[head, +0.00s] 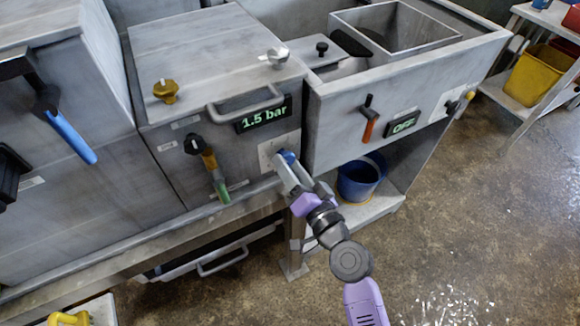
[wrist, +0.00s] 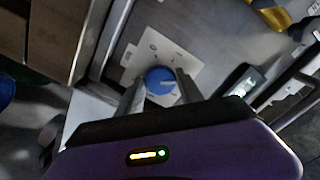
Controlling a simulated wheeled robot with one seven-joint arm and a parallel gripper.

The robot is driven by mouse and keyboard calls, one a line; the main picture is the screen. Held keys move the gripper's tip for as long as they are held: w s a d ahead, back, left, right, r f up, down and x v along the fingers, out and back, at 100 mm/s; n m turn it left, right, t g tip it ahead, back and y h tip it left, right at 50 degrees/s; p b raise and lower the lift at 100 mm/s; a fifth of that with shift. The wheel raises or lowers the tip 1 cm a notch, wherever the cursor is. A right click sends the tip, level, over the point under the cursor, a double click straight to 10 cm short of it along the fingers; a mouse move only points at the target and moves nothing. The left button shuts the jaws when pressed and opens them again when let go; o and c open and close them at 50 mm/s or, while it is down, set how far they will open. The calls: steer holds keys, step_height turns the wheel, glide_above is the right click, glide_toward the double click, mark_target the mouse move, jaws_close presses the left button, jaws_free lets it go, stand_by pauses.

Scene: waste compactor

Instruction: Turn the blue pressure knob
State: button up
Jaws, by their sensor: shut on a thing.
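The blue pressure knob (wrist: 160,80) sits on a pale plate (wrist: 185,57) with small dial marks, and a white line shows on its face in the wrist view. In the head view only part of the knob (head: 287,156) shows, at the right end of the front panel under the display. The display (head: 264,115) reads 1.5 bar. My gripper (wrist: 160,88) has one finger on each side of the knob and is shut on it. In the head view my gripper (head: 290,170) reaches the panel from the lower right and hides much of the knob.
Left of the knob are a lever with a green grip (head: 218,182) and a metal handle (head: 246,104). To the right are an orange-handled lever (head: 370,125), an OFF display (head: 403,124) and a blue bucket (head: 360,180) on a low shelf. The floor at right is clear.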

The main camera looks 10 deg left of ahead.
steer(key=m+p, duration=0.3)
steer(key=m, duration=1.5)
steer(key=shift+d+r+m+p, duration=0.1)
steer(key=shift+m+p, duration=0.2)
steer(key=shift+p, duration=0.05)
stand_by(0.4)
steer(key=o, duration=1.3)
steer(key=shift+o, duration=0.2)
steer(key=v, duration=0.7)
steer(key=shift+s+d+b, duration=0.2)
steer(key=shift+s+b, duration=0.1)
steer(key=shift+s, duration=0.05)
